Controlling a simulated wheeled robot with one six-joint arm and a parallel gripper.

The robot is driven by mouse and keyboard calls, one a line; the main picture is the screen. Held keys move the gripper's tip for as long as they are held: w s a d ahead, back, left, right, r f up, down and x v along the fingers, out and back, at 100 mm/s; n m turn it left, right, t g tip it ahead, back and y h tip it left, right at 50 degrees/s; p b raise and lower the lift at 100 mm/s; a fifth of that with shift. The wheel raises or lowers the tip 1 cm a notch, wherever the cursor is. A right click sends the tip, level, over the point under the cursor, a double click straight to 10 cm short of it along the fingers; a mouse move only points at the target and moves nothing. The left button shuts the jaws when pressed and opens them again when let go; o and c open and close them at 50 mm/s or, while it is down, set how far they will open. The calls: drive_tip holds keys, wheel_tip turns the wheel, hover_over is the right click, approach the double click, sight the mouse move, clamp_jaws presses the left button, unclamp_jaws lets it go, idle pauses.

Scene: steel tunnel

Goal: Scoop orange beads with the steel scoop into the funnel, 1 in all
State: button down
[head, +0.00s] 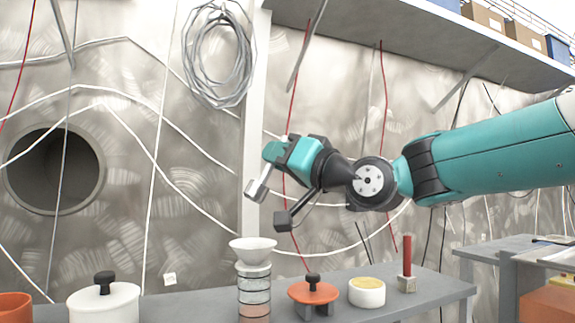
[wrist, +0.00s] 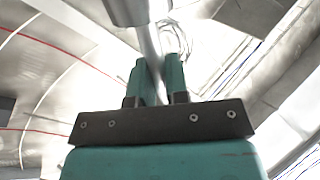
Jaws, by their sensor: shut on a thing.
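My gripper (head: 275,155) is raised above the bench and shut on the steel scoop (head: 257,190). The scoop's small metal cup hangs at the lower left of the gripper. In the wrist view the scoop's rod (wrist: 150,45) runs between the two teal fingers (wrist: 158,75), with its cup (wrist: 125,10) at the top edge. I cannot see inside the cup. The white funnel (head: 253,247) stands upright on a clear ringed cylinder (head: 254,285), below the scoop and apart from it. The cylinder shows pinkish-orange low down. No orange beads are plainly visible.
On the grey bench (head: 190,305) stand a white lidded pot (head: 103,303), an orange lid with black knob (head: 313,292), a white bowl of yellow stuff (head: 367,292) and a red rod in a block (head: 407,265). An orange container (head: 15,307) is cut off at left.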

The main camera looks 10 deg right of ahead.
drive_tip(key=a+n+g+p, duration=0.1)
drive_tip(key=n, duration=0.1)
drive_tip(key=s+a+r+n+g+h+p, duration=0.1)
drive_tip(key=n, duration=0.1)
drive_tip(key=a+r+n+g+p, duration=0.1)
drive_tip(key=a, duration=0.1)
drive_tip(key=shift+s+n, duration=0.15)
drive_tip(key=shift+n, duration=0.25)
wheel_tip(320, 180, up, 4)
drive_tip(key=shift+f+p, duration=0.15)
drive_tip(key=shift+p, duration=1.05)
